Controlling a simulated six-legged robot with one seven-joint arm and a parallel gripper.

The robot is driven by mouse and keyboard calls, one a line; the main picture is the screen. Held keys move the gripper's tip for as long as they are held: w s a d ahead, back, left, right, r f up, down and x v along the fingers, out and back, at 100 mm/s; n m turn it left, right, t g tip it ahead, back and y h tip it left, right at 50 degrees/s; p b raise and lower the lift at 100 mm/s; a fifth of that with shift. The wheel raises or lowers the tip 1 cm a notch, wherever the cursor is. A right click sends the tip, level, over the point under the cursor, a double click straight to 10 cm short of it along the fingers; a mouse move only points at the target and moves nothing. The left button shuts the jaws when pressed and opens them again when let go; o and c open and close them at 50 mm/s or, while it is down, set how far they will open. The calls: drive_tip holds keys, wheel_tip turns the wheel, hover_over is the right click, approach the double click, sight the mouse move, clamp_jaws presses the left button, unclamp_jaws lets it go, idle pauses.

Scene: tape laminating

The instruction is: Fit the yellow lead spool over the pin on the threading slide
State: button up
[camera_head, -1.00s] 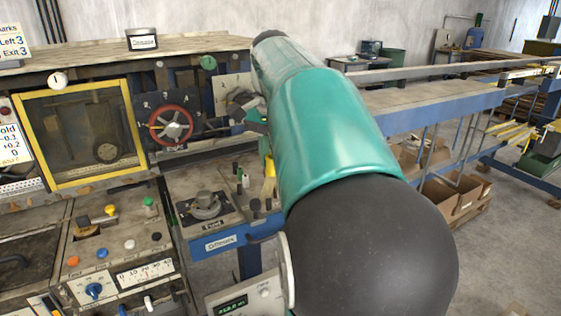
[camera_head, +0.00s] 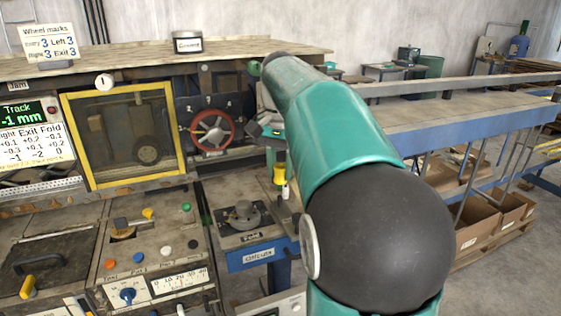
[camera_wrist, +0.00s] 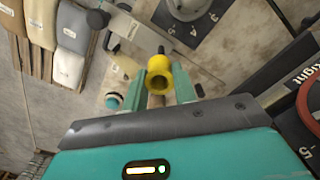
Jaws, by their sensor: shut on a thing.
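The yellow lead spool (camera_wrist: 158,74) sits between the fingertips of my gripper (camera_wrist: 164,82) in the wrist view. My gripper is shut on it, and its round bore shows. In the head view the spool (camera_head: 279,174) hangs under my gripper (camera_head: 272,150), right of the round fixture on the plate marked Fold (camera_head: 245,222). A short dark peg (camera_wrist: 161,49) shows just beyond the spool in the wrist view. I cannot tell whether it is the pin on the threading slide. The spool's contact with anything below is unclear, and my arm hides part of that area.
A red handwheel (camera_head: 212,131) and a yellow-framed window (camera_head: 125,135) stand behind and to the left. A control panel with coloured knobs (camera_head: 150,255) is at the lower left. Cardboard boxes (camera_head: 480,222) lie on the floor at the right, under a long blue-edged bench (camera_head: 460,115).

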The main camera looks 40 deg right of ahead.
drive_tip(key=shift+w+f, duration=0.2)
drive_tip(key=shift+f, duration=0.15)
drive_tip(key=shift+s+f, duration=0.15)
drive_tip(key=shift+f, duration=2.45)
drive_tip(key=o, duration=1)
